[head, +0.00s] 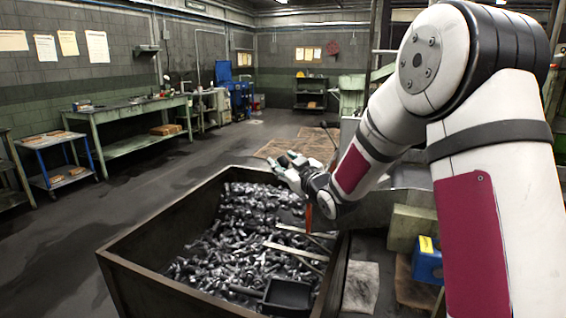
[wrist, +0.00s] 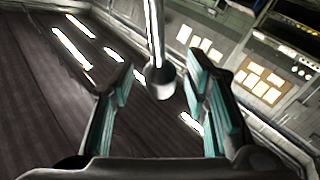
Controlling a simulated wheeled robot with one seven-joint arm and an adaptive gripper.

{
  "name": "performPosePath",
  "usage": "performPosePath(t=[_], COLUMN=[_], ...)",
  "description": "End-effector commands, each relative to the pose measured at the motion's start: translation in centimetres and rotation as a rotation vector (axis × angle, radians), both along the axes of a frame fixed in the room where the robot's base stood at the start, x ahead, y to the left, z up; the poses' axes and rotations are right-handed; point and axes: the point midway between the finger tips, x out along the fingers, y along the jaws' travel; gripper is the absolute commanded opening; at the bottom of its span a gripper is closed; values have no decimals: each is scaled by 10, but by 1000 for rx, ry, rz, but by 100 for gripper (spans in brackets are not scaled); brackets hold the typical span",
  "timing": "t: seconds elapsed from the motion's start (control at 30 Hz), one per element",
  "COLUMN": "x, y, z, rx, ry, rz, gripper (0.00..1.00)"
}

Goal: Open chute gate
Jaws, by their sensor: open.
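My gripper (head: 287,167) is above the right back part of the bolt bin in the head view, its fingers spread and pointing left. In the wrist view my gripper (wrist: 159,78) is open, with teal pads on both sides of a light metal rod with a round end (wrist: 160,84). Gaps show between the rod and both pads. I cannot tell whether this rod belongs to the chute gate. A grey metal chute-like body (head: 405,180) stands behind my arm and is partly hidden by it. The gate itself is not clearly visible.
A blue box (head: 428,262) sits at the right. A green workbench (head: 130,118) and a blue-legged cart (head: 50,150) stand at the left. The floor left of the bin is clear.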

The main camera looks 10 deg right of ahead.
Motion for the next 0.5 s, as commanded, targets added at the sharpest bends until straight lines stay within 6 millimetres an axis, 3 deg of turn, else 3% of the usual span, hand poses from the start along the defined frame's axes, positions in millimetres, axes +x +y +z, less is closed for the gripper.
performPosePath(t=[0.4, 0.5], x=[8, 8], y=[2, 2], z=[0, 0], rx=[0, 0], ry=[1, 1], rz=[1, 1], gripper=[42, 20])
